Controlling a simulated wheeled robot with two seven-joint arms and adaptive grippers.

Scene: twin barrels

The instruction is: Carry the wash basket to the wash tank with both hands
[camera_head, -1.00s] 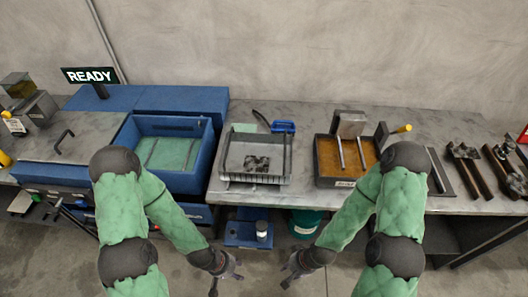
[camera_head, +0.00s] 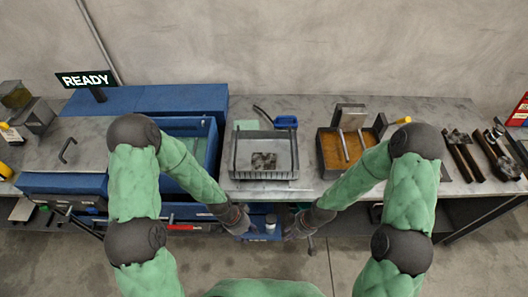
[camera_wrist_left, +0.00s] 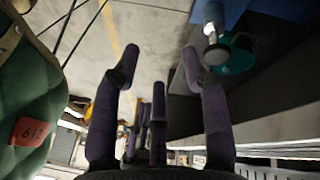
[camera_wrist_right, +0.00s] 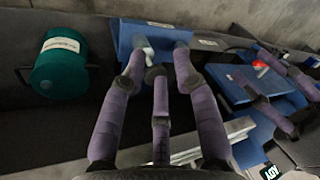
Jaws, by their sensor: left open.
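The wash basket (camera_head: 245,166), a grey wire-sided tray with a dark patch of parts inside, sits on the bench, centre in the head view. The wash tank (camera_head: 212,148), a blue open box, is to its left, partly hidden by my left arm. My left gripper (camera_head: 243,227) is open and empty in front of the bench's front edge, nearer me than the basket. In the left wrist view its fingers (camera_wrist_left: 158,65) are spread over the floor. My right gripper (camera_head: 293,230) is beside it to the right, also empty with fingers apart (camera_wrist_right: 155,65). Neither touches the basket.
A brown-filled tray (camera_head: 325,165) with metal tools stands right of the basket. A blue-handled tool (camera_head: 286,122) lies behind the basket. A READY sign (camera_head: 85,79) stands at the back left. Below the bench are a teal drum (camera_wrist_right: 62,65) and a blue stand (camera_wrist_right: 150,45).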

